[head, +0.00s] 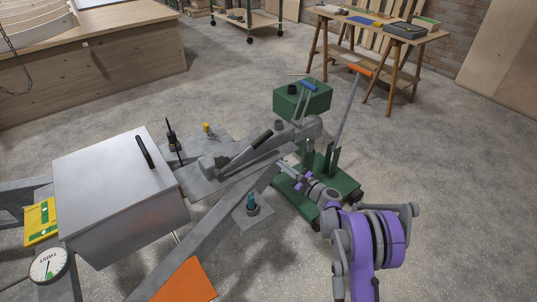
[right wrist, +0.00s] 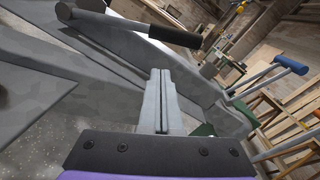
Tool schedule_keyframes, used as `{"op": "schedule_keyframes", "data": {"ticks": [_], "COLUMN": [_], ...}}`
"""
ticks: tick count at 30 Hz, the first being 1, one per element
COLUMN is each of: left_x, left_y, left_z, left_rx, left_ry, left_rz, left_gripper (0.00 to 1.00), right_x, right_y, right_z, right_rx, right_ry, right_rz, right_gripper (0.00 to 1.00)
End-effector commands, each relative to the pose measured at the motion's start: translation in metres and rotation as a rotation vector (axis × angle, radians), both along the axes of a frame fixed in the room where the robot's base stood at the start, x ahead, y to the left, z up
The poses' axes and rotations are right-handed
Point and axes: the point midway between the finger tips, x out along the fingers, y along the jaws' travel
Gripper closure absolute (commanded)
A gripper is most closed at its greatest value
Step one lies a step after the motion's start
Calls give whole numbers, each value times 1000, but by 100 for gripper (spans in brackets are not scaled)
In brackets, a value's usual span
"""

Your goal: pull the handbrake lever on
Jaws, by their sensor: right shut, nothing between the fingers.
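The handbrake lever (head: 240,152) is a grey bar with a black grip. It lies at a low angle along the grey trailer drawbar, its grip end toward the upper right. In the right wrist view the lever's black grip (right wrist: 176,37) crosses the top, beyond and above the fingertips. My right gripper (head: 289,170) is purple and grey, just right of and below the drawbar in the head view, apart from the lever. Its fingers (right wrist: 158,72) are shut with nothing between them. My left gripper is not in view.
A green trolley jack (head: 340,180) with an orange-ended handle stands just beyond my right gripper. A green box (head: 303,97) sits behind the coupling. A grey metal box (head: 115,190) is at left. A wooden trestle table (head: 385,28) stands farther back, with open floor before it.

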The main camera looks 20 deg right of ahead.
Motion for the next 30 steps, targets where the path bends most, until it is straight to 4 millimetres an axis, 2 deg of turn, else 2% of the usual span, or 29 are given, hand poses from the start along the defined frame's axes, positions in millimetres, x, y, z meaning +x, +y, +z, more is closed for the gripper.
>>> {"op": "schedule_keyframes", "data": {"ticks": [1, 6, 16, 20, 23, 30], "left_x": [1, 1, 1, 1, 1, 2], "left_y": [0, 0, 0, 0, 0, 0], "left_z": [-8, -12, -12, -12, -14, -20], "left_rx": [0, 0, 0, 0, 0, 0], "left_ry": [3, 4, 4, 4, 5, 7], "left_rz": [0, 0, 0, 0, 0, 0], "left_gripper": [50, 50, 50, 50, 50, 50], "right_x": [4, 9, 9, 15, 27, 74], "right_y": [-10, -26, -27, -24, -19, -1], "right_z": [-17, -33, -32, -32, -32, -31], "right_rx": [50, 143, 151, 150, 150, 148], "right_ry": [-2, -9, -10, -10, -10, -9], "right_rz": [-20, -52, -54, -53, -52, -51], "right_gripper": [100, 100, 100, 100, 100, 100]}}
